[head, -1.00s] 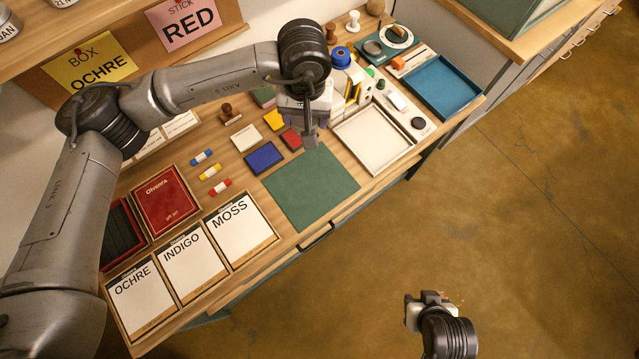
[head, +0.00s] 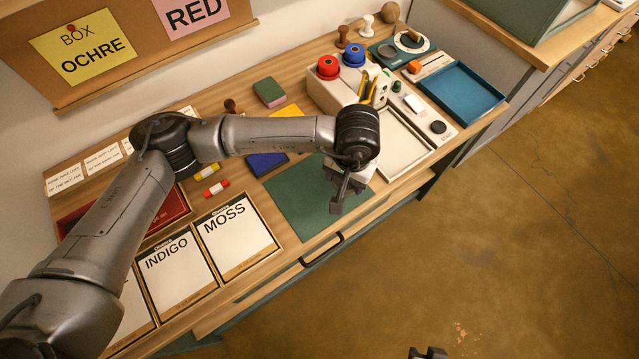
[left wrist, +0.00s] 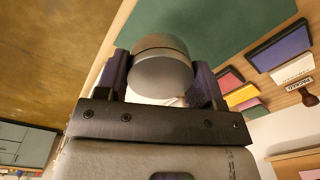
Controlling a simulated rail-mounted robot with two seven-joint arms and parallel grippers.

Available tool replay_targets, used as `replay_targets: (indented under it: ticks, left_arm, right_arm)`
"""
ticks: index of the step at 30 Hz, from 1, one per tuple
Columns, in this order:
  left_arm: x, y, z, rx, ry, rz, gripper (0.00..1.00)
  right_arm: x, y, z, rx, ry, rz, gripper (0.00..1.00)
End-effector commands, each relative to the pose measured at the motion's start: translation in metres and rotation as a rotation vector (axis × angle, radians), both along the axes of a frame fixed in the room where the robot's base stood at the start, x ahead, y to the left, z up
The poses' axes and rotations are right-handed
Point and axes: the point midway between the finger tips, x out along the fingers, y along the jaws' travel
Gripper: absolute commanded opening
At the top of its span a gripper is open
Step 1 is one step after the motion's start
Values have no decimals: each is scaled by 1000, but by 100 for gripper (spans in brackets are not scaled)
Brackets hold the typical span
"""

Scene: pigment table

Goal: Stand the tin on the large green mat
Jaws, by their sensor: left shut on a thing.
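The large green mat (head: 293,203) lies flat at the table's front edge, right of the name cards. It also fills the top of the left wrist view (left wrist: 225,30). My left gripper (head: 343,190) is over the mat's right part. In the left wrist view its fingers (left wrist: 163,80) are shut on the tin (left wrist: 162,72), a plain grey cylinder. A gap between tin and mat cannot be judged. My right gripper (head: 428,353) barely shows at the bottom edge, away from the table; its jaws are unclear.
A white tray (head: 408,160) and a holder with red (head: 328,67) and blue (head: 354,55) lids stand beyond the gripper. A blue tray (head: 465,92) is further right. A blue pad (head: 266,163) lies behind the mat. The MOSS card (head: 236,235) lies left of it.

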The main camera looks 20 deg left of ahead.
Motion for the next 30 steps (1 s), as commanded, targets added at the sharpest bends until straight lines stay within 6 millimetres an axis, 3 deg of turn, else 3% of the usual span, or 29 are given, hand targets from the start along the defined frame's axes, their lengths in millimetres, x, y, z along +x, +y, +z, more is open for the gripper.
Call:
replay_targets:
  ticks: [6,12,20,30]
  left_arm:
    - [2,42,-26,0,1,4,37]
    - [4,62,-37,-1,-1,1,37]
    - [4,67,-45,-1,-1,0,37]
    - [4,66,-80,-1,0,-1,37]
  right_arm:
    - [0,0,-5,-2,0,2,43]
    - [0,-2,-8,-8,0,5,43]
    - [0,-2,-9,-8,0,6,43]
    - [0,-1,-16,-4,-1,3,43]
